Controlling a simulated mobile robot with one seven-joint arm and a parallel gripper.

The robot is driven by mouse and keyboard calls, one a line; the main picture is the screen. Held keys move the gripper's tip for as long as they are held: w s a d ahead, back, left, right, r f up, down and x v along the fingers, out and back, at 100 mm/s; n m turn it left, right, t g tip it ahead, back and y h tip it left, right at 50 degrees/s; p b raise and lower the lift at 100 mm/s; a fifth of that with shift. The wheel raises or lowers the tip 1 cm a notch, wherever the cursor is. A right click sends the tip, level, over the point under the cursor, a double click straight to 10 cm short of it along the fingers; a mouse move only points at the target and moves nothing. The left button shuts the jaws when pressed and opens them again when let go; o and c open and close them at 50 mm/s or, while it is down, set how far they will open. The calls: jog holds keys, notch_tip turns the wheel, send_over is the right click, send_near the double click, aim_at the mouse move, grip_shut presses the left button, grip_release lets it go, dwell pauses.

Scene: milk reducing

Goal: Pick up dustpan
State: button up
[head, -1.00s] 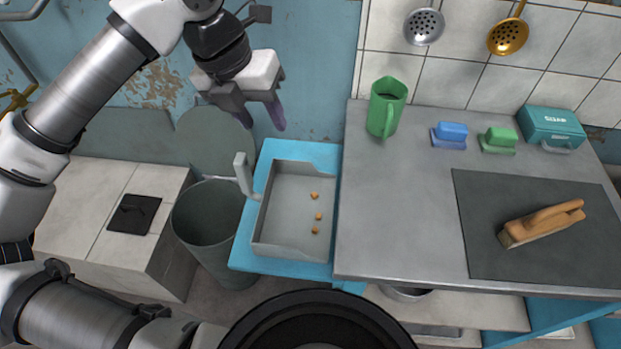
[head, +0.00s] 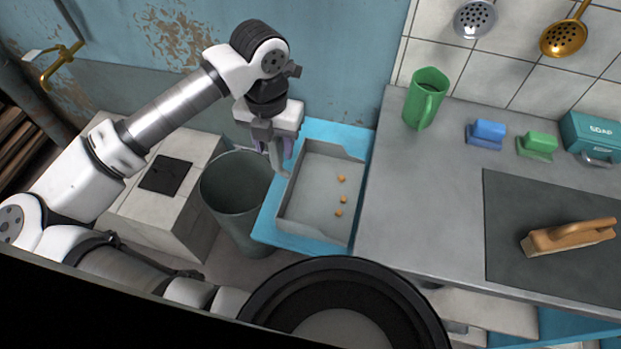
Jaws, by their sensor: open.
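The dustpan (head: 312,212) is a grey, shallow, open pan lying flat on a light blue stand (head: 330,133). Several small orange bits (head: 343,199) lie in it. Its light handle (head: 278,158) is at the left side and partly hidden by my gripper. My gripper (head: 275,155) points down over the handle, with its fingers apart. I cannot tell whether the fingers are on either side of the handle or touch it.
A tall grey bin (head: 235,197) stands just left of the dustpan. A blue wall is behind.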

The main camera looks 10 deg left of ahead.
jog(key=shift+f+p, duration=0.3)
jog(key=shift+f, duration=1.35)
jog(key=shift+c, duration=0.2)
grip_shut()
